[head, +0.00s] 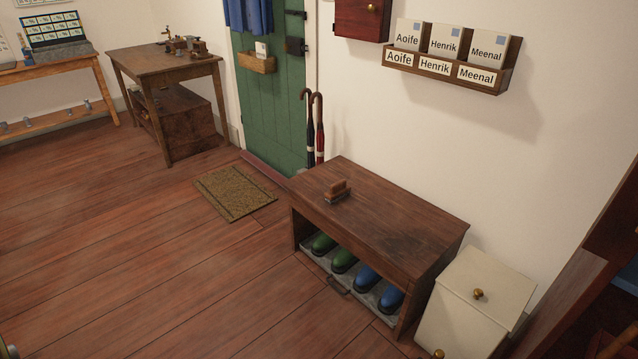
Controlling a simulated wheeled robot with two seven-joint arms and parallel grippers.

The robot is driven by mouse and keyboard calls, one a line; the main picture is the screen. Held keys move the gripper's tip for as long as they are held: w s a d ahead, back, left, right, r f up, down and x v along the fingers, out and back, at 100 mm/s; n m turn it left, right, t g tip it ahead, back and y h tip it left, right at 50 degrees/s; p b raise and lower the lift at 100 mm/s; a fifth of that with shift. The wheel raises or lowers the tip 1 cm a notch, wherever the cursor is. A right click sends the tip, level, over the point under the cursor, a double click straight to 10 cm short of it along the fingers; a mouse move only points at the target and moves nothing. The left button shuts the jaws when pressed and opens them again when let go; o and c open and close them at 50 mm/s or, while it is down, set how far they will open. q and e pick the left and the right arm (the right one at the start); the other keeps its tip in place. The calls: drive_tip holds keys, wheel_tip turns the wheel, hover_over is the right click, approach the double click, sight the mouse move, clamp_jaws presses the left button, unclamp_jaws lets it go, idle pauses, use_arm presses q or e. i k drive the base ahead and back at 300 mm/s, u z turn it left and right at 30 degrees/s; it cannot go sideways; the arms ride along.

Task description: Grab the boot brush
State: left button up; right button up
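The boot brush (337,191), a small brown block with dark bristles, sits on top of the dark wooden bench (400,220), near its left end. The bench stands against the white wall.
Green boots (343,261) and blue boots (367,278) stand on a grey tray under the bench. A cream bin (475,300) is at its right; umbrellas (319,130) stand behind its left end. A doormat (235,191) lies by the green door (258,100). The floor in front is clear.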

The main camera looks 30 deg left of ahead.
sight(338, 190)
drive_tip(key=u, duration=0.45)
drive_tip(key=i, duration=0.45)
drive_tip(key=u, duration=0.35)
drive_tip(key=k, duration=0.5)
drive_tip(key=u, duration=0.65)
drive_tip(key=i, duration=0.95)
drive_tip(key=z, duration=0.35)
drive_tip(key=i, duration=1.05)
drive_tip(key=z, duration=1)
